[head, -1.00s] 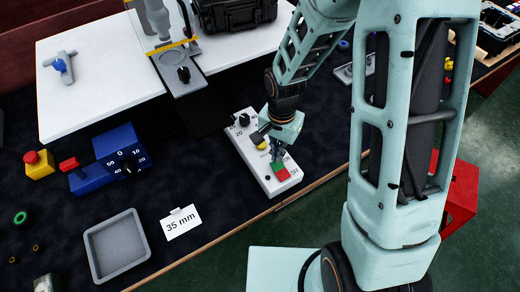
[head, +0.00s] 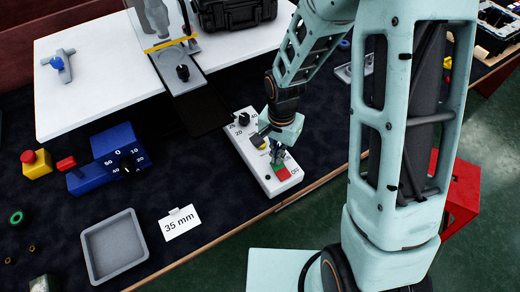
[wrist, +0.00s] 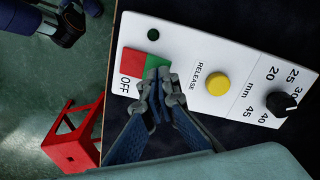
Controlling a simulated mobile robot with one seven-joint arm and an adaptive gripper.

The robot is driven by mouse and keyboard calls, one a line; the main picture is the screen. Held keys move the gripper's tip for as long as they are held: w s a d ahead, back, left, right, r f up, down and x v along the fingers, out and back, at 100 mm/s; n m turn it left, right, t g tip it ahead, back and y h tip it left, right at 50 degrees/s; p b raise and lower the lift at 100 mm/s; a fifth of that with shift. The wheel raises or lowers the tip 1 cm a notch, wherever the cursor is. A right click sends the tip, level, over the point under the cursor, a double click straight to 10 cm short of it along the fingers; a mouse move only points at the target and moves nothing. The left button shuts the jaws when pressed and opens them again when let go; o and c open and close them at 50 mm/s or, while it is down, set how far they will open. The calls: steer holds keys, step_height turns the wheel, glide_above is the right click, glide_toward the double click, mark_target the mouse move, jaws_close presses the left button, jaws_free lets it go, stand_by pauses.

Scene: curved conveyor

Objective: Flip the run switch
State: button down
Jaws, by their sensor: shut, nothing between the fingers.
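The run switch is a rocker, red and green, on a white control box (head: 247,158); its red half (head: 281,174) shows in the head view. In the wrist view the red half (wrist: 132,62) lies by the word OFF, and the green half (wrist: 157,64) lies on the side toward RELEASE. My gripper (head: 277,160) is shut and empty, pointing down over the box. In the wrist view its fingertips (wrist: 160,82) overlap the lower edge of the green half. Whether they touch it I cannot tell.
The box also carries a yellow RELEASE button (wrist: 218,84) and a black mm dial (wrist: 281,103). A grey tray (head: 91,247), a 35 mm card (head: 179,223) and a blue dial unit (head: 110,160) lie left of it. The table's front edge runs close by.

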steer(key=shift+f+b, duration=0.65)
steer(key=shift+f, duration=0.1)
steer(key=shift+r, duration=0.1)
steer(key=shift+r+p, duration=2.55)
steer(key=shift+r, duration=0.95)
